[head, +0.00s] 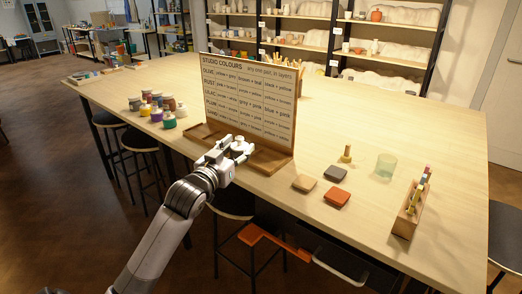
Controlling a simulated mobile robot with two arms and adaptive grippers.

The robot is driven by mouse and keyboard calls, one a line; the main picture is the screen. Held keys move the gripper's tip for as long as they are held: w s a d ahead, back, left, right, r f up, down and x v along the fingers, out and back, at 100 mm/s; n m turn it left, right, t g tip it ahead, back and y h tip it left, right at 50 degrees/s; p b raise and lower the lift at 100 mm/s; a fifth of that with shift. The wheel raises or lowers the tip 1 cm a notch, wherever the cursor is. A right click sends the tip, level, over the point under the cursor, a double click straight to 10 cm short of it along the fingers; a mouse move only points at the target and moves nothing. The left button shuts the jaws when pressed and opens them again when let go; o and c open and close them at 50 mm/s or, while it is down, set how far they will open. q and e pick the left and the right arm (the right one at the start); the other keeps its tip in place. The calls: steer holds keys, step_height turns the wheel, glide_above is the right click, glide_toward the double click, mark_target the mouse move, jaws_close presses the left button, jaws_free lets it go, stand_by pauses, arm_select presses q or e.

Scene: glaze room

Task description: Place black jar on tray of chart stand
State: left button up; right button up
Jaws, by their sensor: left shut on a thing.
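The chart stand (248,100) stands upright on the table, with a board of written colour mixes headed "Studio Colours". Its wooden tray (272,160) runs along the foot of the board. My left gripper (238,147) is at the front of the tray, shut on a small jar with a pale lid (239,139). The fingers hide most of the jar, so I cannot make out its body colour or whether it touches the tray. My right gripper is out of view.
Several lidded colour jars (156,108) stand left of the chart stand. Right of it are flat tiles (337,196), a small yellowish object (346,154), a greenish cup (385,165) and a wooden holder (407,215). Stools (140,139) line the near edge. The table behind is mostly clear.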

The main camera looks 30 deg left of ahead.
arm_select(q)
steer(key=w, duration=0.4)
steer(key=w+f, duration=0.1)
steer(key=w, duration=0.3)
steer(key=w+d+p, duration=0.1)
steer(key=w, duration=0.3)
steer(key=shift+f, duration=0.85)
step_height(320, 180, down, 4)
steer(key=shift+r+p, duration=0.1)
steer(key=shift+p, duration=0.25)
steer(key=shift+w+f, duration=0.15)
steer(key=shift+f, duration=0.1)
